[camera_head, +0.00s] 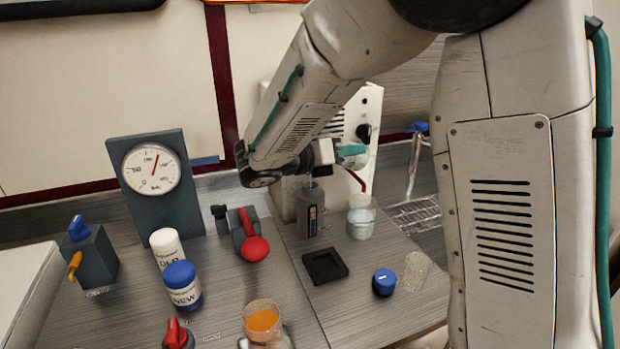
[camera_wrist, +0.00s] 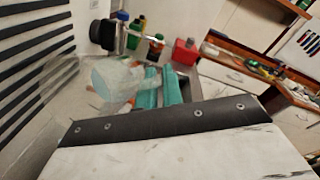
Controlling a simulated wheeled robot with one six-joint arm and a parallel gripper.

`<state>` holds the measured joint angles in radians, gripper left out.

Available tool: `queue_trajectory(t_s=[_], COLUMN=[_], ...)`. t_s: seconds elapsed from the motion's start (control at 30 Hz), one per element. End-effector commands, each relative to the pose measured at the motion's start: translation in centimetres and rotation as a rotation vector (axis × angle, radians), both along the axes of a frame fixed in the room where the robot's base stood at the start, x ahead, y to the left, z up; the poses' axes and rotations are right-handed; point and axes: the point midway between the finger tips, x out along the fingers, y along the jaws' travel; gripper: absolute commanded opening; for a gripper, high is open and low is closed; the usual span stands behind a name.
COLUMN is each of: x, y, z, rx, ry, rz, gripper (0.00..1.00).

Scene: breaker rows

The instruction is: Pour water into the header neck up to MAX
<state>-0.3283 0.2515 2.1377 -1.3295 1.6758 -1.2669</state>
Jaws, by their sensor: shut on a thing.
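My gripper (camera_head: 350,152) has teal fingers and is high above the counter, in front of the white machine. In the wrist view its fingers (camera_wrist: 158,88) are close together beside a clear, pale blue-green jug (camera_wrist: 114,80), on which they are shut. The grip itself is partly hidden. A grey upright vessel (camera_head: 311,212) with a dark strip on its front, seemingly the header neck, stands below and left of my gripper. Its top is close under my wrist. I cannot read a MAX mark or a water level. A clear beaker with pale contents (camera_head: 360,222) is below my gripper.
A black square tray (camera_head: 324,266) and a blue cap (camera_head: 384,282) lie in front. A red-handled valve (camera_head: 250,240), blue-lidded jar (camera_head: 182,286), white jar (camera_head: 166,246) and pressure gauge (camera_head: 152,172) stand left. A glass with orange contents (camera_head: 263,322) is at the front edge.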

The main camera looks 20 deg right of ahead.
Motion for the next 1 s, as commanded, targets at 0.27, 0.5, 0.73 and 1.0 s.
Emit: queue_trajectory(t_s=[0.27,0.5,0.73,1.0], x=[0.02,0.02,0.01,0.03], y=[0.03,0.03,0.03,0.06], z=[-0.04,-0.07,-0.11,-0.19], rx=[-0.015,-0.027,-0.039,-0.052], ry=[-0.004,-0.006,-0.007,-0.009], rz=[-0.002,-0.004,-0.006,-0.008], gripper=[0.00,0.00,0.00,0.00])
